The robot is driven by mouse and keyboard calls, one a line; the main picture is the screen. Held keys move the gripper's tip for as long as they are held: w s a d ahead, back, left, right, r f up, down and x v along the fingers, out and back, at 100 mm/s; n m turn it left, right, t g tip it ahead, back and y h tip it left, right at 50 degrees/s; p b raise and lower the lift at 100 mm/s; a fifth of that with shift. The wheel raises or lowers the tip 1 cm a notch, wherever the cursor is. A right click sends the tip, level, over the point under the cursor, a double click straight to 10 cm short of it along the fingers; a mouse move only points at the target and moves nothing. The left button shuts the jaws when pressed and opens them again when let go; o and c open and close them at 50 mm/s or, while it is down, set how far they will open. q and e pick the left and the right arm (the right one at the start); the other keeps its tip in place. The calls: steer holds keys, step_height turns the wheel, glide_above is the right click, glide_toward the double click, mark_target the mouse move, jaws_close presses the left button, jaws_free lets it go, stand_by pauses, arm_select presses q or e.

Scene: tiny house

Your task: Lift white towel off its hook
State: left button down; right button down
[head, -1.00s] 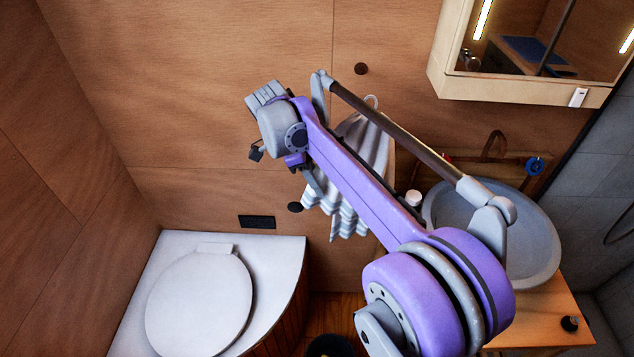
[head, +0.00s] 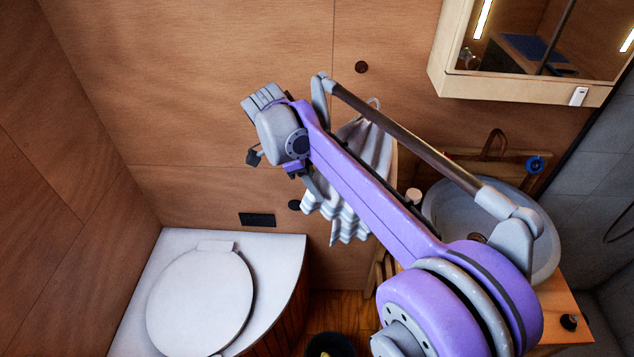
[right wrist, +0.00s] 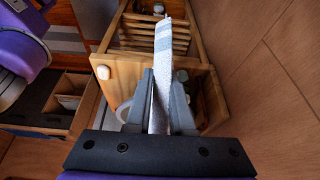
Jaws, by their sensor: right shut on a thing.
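The white towel (head: 377,145) with grey stripes hangs in folds in the middle of the head view, partly hidden behind my right arm. A pale loop shows at its top, but I cannot tell whether it rests on a hook. My right gripper (head: 312,186) is at the towel's left side, its fingers partly hidden by the arm. In the right wrist view, the gripper (right wrist: 160,80) is shut on the towel (right wrist: 163,45), which stands as a thin strip between the fingers. My left gripper is not in view.
Dark round wall knobs (head: 361,67) and (head: 294,205) show near the towel. A toilet (head: 200,300) is at lower left and a grey basin (head: 455,215) at right. A mirror cabinet (head: 510,88) juts out at upper right. A wooden cabinet (right wrist: 140,75) stands behind the towel.

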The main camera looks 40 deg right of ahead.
steer(key=s+a, duration=0.4)
steer(key=s, duration=0.1)
steer(key=shift+r, duration=0.15)
stand_by(0.8)
steer(key=shift+a, duration=0.1)
stand_by(0.4)
